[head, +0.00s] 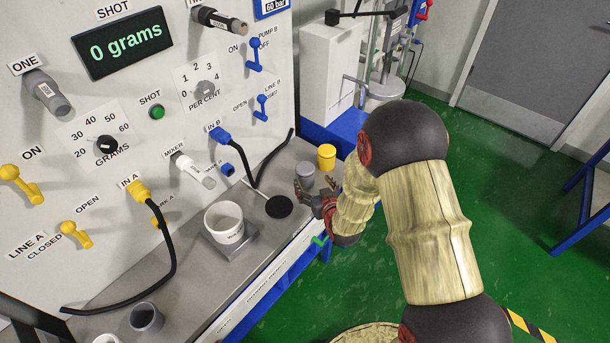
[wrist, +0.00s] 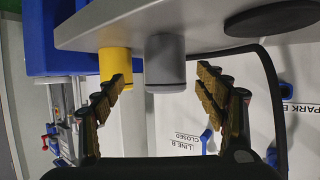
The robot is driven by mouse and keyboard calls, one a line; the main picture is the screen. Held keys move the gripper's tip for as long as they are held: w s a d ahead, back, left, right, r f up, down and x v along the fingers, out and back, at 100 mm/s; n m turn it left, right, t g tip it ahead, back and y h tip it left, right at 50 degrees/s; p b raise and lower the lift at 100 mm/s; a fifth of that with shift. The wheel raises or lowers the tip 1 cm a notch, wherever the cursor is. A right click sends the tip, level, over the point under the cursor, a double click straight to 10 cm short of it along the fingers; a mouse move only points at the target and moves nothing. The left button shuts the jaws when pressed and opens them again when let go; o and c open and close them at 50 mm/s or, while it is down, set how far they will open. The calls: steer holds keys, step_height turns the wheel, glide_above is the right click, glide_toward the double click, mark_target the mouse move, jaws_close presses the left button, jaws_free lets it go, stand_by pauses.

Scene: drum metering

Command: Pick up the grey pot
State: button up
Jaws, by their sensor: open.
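The grey pot (head: 305,171) stands upright on the grey bench near its far right end. In the wrist view the grey pot (wrist: 165,62) appears upside down and lies between my two fingers, nearer the camera's middle. My gripper (head: 311,199) is open and empty at the bench edge, close in front of the pot. In the wrist view my gripper (wrist: 160,76) shows a finger on each side, with gaps to the pot. The left finger overlaps the edge of the yellow pot (wrist: 115,63) in that view. I cannot tell the exact depth to the grey pot.
The yellow pot (head: 326,157) stands just beyond the grey pot. A black disc (head: 279,206) and a white cup (head: 225,222) on a metal plate are nearer. Another dark grey pot (head: 146,317) stands at the near end. Black hoses hang from the control panel (head: 110,85).

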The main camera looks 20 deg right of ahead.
mark_target(305, 173)
steer(key=x, duration=0.2)
steer(key=b+x, duration=0.1)
steer(key=x, duration=0.1)
steer(key=b+x, duration=0.1)
steer(key=x, duration=0.2)
steer(key=shift+w+a+r, duration=0.15)
steer(key=shift+a+r, duration=0.15)
steer(key=shift+a, duration=0.1)
steer(key=shift+r, duration=0.1)
steer(key=shift+c, duration=0.5)
steer(key=c, duration=1.4)
steer(key=shift+o, duration=0.2)
steer(key=shift+r, duration=0.1)
